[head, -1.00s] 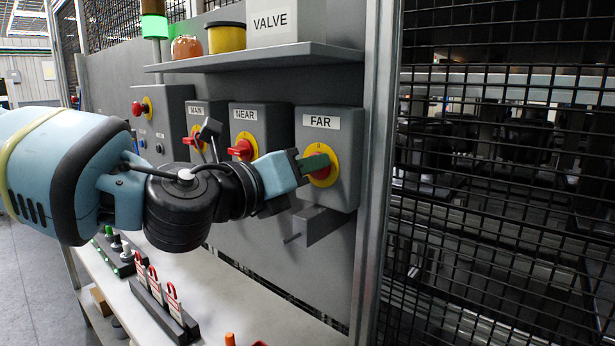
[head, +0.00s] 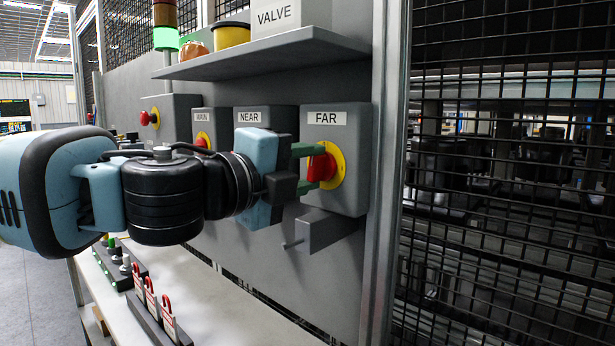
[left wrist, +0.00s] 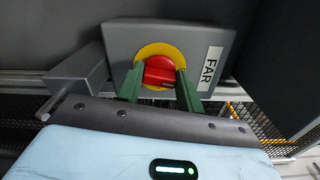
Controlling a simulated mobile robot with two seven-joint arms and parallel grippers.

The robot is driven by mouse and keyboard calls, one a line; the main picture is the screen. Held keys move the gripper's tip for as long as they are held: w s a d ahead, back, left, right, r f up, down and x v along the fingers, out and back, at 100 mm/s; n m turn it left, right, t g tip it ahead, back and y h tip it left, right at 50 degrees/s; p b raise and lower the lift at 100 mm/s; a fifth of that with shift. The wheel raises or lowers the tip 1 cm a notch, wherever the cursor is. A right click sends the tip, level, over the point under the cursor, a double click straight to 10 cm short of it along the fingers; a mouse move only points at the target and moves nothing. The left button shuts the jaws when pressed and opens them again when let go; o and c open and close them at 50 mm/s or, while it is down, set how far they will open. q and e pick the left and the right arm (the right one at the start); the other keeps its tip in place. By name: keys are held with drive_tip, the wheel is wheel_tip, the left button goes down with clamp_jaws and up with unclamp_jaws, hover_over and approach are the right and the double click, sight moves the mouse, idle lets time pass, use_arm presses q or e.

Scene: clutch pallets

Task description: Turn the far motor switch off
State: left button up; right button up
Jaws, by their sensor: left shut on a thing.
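The far switch is a red knob (head: 320,167) on a yellow disc, on a grey box (head: 348,196) labelled FAR. In the left wrist view the red knob (left wrist: 159,72) sits between the two green fingers. My left gripper (head: 311,167) is shut on the knob, one finger above and one below it in the head view. The fingers partly cover the yellow disc. My right gripper is not in view.
The NEAR box (head: 281,122) and MAIN box (head: 203,124) stand to the left, partly behind my arm. A shelf (head: 270,50) runs above. A small grey bracket (head: 325,230) juts out below. Padlocks (head: 158,305) stand on the ledge, and a mesh fence is at right.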

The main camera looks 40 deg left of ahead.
use_arm(q)
drive_tip(key=shift+n+b, duration=0.35)
drive_tip(key=shift+n, duration=0.85)
drive_tip(key=o, duration=1)
drive_tip(key=shift+w, duration=0.1)
